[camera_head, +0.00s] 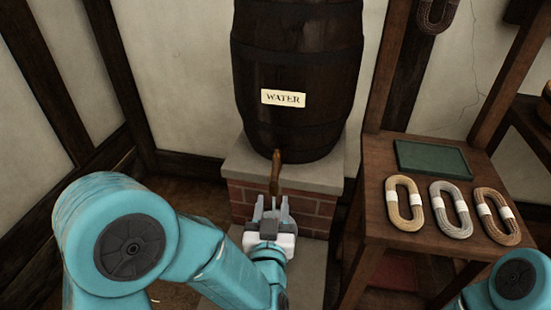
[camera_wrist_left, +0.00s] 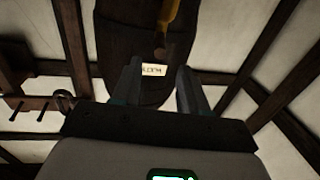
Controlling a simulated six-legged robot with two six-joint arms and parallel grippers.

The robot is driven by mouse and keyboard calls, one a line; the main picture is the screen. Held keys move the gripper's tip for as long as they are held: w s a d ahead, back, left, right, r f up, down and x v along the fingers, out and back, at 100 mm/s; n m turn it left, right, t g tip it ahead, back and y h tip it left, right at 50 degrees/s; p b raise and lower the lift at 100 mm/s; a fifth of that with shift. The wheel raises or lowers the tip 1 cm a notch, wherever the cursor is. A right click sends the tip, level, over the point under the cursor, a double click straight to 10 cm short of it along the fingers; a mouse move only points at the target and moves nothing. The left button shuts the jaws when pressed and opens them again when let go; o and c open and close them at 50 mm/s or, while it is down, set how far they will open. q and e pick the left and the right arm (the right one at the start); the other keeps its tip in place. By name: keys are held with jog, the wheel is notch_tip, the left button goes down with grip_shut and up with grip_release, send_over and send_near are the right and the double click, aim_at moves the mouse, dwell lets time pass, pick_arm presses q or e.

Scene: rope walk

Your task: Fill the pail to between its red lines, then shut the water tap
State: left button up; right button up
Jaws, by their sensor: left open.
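A dark barrel (camera_head: 297,60) with a WATER label (camera_head: 283,98) stands on a brick plinth (camera_head: 310,205). Its brown tap (camera_head: 276,172) points down at the front. My left gripper (camera_head: 271,203) is open and empty just below and in front of the tap, fingers pointing toward it. In the left wrist view, the open fingers (camera_wrist_left: 160,85) stand either side of the barrel's label, and the tap (camera_wrist_left: 162,30) shows above them. I cannot clearly make out the pail or its red lines; my gripper and arm cover much of the area below the tap. My right gripper is not in view.
A wooden stand (camera_head: 375,190) at right holds a green tray (camera_head: 432,159) and three rope coils, tan (camera_head: 405,203), grey (camera_head: 450,209) and brown (camera_head: 496,216). A dark rope coil (camera_head: 436,12) hangs above. A timbered wall closes off the left.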

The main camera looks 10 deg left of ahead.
aim_at(275, 171)
pick_arm(q)
jog(key=w, duration=0.4)
jog(key=w+a, duration=0.1)
jog(key=w, duration=0.3)
jog(key=w+a, duration=0.1)
jog(key=w, duration=0.2)
jog(key=shift+w+f+b, duration=0.2)
jog(key=shift+w+b, duration=0.1)
jog(key=shift+w, duration=0.1)
grip_shut()
